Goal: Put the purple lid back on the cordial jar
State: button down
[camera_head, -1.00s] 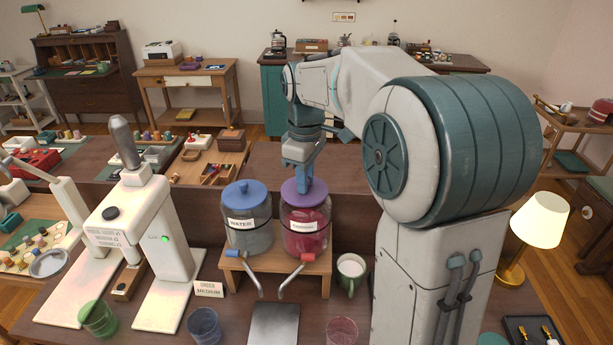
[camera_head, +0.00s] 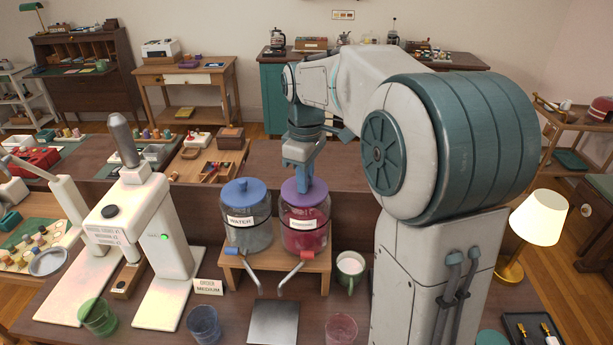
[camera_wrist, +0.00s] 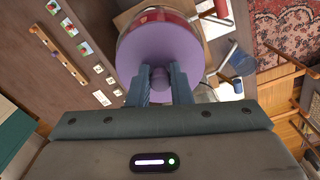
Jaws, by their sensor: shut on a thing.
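The purple lid (camera_head: 302,193) sits at the mouth of the cordial jar (camera_head: 305,226), a glass jar of red drink with a label and a red-handled tap. My gripper (camera_head: 303,180) is above the lid, pointing down, shut on its knob. In the wrist view the round purple lid (camera_wrist: 160,50) lies just past the fingers (camera_wrist: 160,88), which are on either side of the knob. A red curved edge of the jar (camera_wrist: 152,16) shows beyond the lid. I cannot tell whether the lid rests fully flat on the rim.
A water jar (camera_head: 248,230) with a blue lid (camera_head: 244,191) stands close to the left on the same wooden stand (camera_head: 315,268). A green mug (camera_head: 350,272) is at the right. Glasses, a metal tray (camera_head: 273,322) and a white press-like machine (camera_head: 130,220) stand nearby.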

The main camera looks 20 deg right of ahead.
jog(key=shift+f+b, duration=0.4)
jog(key=shift+f, duration=0.25)
jog(key=c, duration=1.2)
grip_release()
jog(key=shift+c, duration=0.2)
jog(key=shift+r, duration=0.1)
jog(key=shift+r+p, duration=2.55)
jog(key=shift+r, duration=0.45)
jog(key=s+f+m+t+b, duration=0.2)
jog(key=s+f+m, duration=0.2)
jog(key=s, duration=0.6)
jog(key=s+f+m+t+b, duration=0.1)
jog(key=s+f+m, duration=0.3)
jog(key=s, duration=0.7)
jog(key=shift+m+t+b, duration=0.4)
jog(key=shift+m+b, duration=0.25)
jog(key=shift+m, duration=0.45)
